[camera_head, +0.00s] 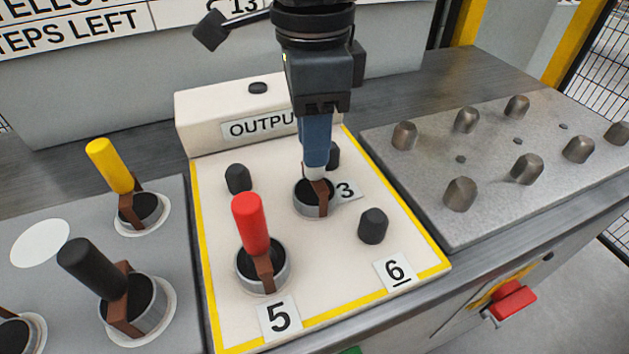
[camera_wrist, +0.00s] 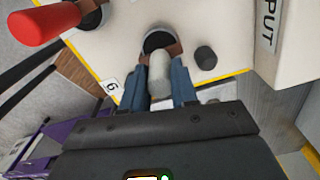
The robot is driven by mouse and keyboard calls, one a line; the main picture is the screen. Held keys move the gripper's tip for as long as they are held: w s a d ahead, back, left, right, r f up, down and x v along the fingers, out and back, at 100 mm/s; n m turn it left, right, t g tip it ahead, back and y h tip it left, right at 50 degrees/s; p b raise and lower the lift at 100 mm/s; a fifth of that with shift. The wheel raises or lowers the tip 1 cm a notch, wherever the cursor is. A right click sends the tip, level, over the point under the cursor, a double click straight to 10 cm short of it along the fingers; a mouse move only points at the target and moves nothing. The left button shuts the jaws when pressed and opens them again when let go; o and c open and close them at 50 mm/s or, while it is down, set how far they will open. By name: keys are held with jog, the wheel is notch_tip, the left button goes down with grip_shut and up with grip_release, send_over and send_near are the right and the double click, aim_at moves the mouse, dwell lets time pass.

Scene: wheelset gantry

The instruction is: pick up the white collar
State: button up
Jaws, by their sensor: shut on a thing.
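The white collar is a grey ring with a dark middle, a brown bracket and a white upright handle. Its ring (camera_head: 313,204) is low over the cream output plate beside the number 3 label, and I cannot tell whether it touches the plate. My gripper (camera_head: 317,150) comes down from above, its blue fingers shut on the white handle. In the wrist view the handle (camera_wrist: 159,75) stands between the two fingers, with part of the ring (camera_wrist: 155,40) beyond it. The fingers hide the handle's upper part in the head view.
A red-handled collar (camera_head: 252,225) sits close by at 5. Bare dark pegs (camera_head: 373,226) stand on the output plate (camera_head: 215,290). Yellow-handled (camera_head: 109,166) and black-handled (camera_head: 92,269) collars are at the left. A metal plate with several pegs (camera_head: 460,194) lies at the right.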

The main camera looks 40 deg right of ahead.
grip_shut()
jog(key=shift+r, duration=0.1)
dwell(0.9)
jog(key=shift+r, duration=0.45)
jog(key=r, duration=0.3)
jog(key=shift+s+d+r, duration=0.25)
jog(key=shift+d, duration=0.05)
jog(key=s+d+r+p, duration=0.2)
jog(key=s+d+r, duration=0.4)
jog(key=s+r, duration=0.3)
notch_tip(320, 180, up, 2)
jog(key=shift+r, duration=0.25)
jog(key=shift+s+a, duration=0.1)
jog(key=shift+s, duration=0.1)
dwell(1.1)
